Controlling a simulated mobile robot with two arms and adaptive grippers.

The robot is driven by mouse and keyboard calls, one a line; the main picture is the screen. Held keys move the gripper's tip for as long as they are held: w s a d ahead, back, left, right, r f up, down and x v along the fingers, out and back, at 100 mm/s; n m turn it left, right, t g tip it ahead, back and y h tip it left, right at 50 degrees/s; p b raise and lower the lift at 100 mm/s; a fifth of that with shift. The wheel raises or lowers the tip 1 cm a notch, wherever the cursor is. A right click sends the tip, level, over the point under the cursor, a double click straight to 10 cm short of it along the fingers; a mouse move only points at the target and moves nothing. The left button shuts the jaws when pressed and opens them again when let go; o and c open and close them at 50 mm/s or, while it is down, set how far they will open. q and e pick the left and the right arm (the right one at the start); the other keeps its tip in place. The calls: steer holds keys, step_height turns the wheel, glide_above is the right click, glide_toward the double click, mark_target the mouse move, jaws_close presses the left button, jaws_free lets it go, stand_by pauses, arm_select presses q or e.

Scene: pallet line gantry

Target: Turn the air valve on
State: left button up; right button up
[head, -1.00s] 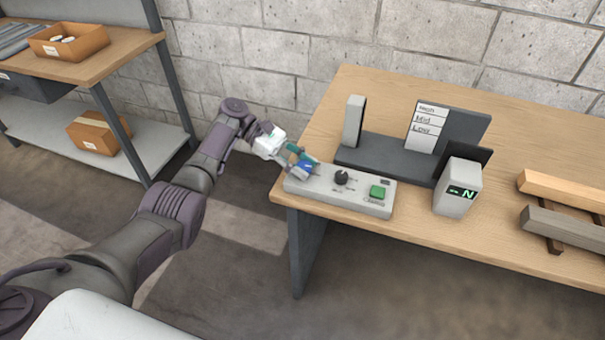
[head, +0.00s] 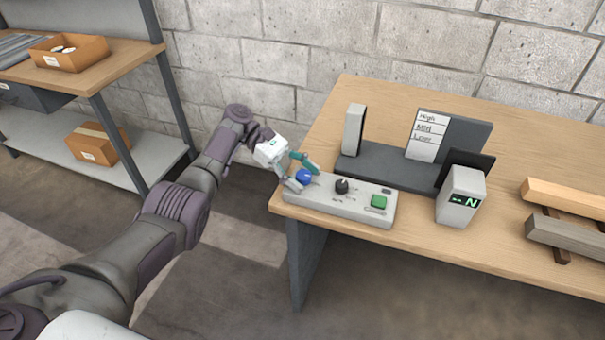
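The blue air valve handle (head: 304,177) sits at the left end of the grey control panel (head: 325,206) on the table's front left corner. My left gripper (head: 304,174) is at the valve, coming from the upper left. Its fingers are spread, a teal one behind the blue handle and a grey one at its left front. Whether they touch the handle I cannot tell. The fingers partly cover the handle, and its exact turn position is hard to read. My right gripper is not in view.
The panel also has a black knob (head: 342,186) and a green button (head: 379,201). A small display box (head: 460,196) showing "N" stands to the right. A dark stand with a High/Mid/Low sign (head: 427,136) is behind. Wooden beams (head: 565,202) lie at right.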

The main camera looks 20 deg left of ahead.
mark_target(302, 174)
arm_select(q)
steer(key=shift+r, duration=0.1)
steer(key=shift+r, duration=0.1)
step_height(302, 174, up, 10)
steer(key=shift+f, duration=0.15)
stand_by(0.6)
